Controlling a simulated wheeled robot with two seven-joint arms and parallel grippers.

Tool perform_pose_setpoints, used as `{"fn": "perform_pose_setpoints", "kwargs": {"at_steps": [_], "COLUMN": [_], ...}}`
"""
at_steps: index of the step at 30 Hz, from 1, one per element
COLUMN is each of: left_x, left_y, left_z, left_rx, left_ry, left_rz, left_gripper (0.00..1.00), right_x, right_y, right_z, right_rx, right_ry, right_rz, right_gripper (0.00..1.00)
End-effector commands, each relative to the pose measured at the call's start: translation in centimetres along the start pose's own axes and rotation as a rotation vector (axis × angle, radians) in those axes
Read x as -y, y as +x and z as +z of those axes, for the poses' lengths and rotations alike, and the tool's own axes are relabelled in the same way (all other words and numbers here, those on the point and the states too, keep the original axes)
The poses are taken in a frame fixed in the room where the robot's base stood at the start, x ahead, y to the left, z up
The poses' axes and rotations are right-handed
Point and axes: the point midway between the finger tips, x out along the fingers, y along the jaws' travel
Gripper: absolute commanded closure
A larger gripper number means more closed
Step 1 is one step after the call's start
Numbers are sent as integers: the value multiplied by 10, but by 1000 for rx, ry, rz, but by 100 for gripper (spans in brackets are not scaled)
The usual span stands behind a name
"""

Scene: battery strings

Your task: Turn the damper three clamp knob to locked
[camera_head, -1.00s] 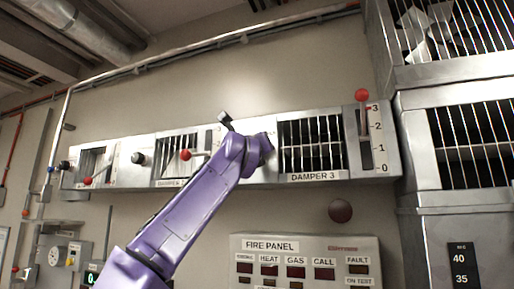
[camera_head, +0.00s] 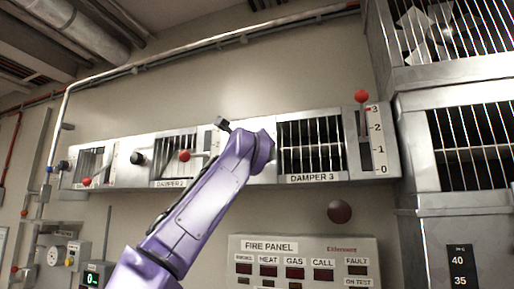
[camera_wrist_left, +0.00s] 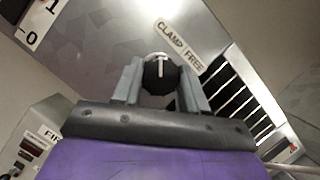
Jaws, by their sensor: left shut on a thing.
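The damper three clamp knob (camera_wrist_left: 160,74) is black and round with a white pointer line. In the left wrist view its pointer stands about upright in the picture. A tilted label (camera_wrist_left: 180,46) reading CLAMP | FREE lies just above and right of it. My left gripper (camera_wrist_left: 160,84) has its two grey fingers on either side of the knob, shut on it. In the head view the knob is hidden behind my purple left arm; a dark part of the left gripper (camera_head: 222,125) shows above the wrist. The damper 3 panel (camera_head: 310,178) is right of the arm. My right gripper is out of view.
The damper 3 lever with a red ball (camera_head: 361,96) stands near 3 on its scale. Another red-ball lever (camera_head: 184,156) and a black knob (camera_head: 137,158) are left of my arm. The fire panel (camera_head: 305,250) is below; a grey cabinet (camera_head: 440,205) stands at the right.

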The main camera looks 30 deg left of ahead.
Motion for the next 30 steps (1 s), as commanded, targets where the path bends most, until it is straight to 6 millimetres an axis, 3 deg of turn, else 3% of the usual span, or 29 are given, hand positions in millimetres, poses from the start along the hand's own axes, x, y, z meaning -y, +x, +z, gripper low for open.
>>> {"fn": "perform_pose_setpoints", "kwargs": {"at_steps": [1, 3, 14, 21, 25, 30], "left_x": [0, 0, -2, -6, -4, -2], "left_y": [0, 0, -7, -62, -88, -105], "left_z": [0, 0, -2, -8, -5, -2], "left_rx": [-1, -1, 1, 3, 2, 0], "left_ry": [-2, -2, -1, -1, 0, 0], "left_rz": [1, 0, -1, -3, -2, -1], "left_gripper": [54, 33, 33, 33, 33, 33], "right_x": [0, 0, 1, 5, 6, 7], "right_y": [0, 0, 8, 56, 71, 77], "right_z": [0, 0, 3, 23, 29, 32], "right_rx": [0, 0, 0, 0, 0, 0], "right_ry": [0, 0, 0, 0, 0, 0], "right_rz": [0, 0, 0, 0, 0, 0], "right_gripper": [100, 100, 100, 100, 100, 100]}}
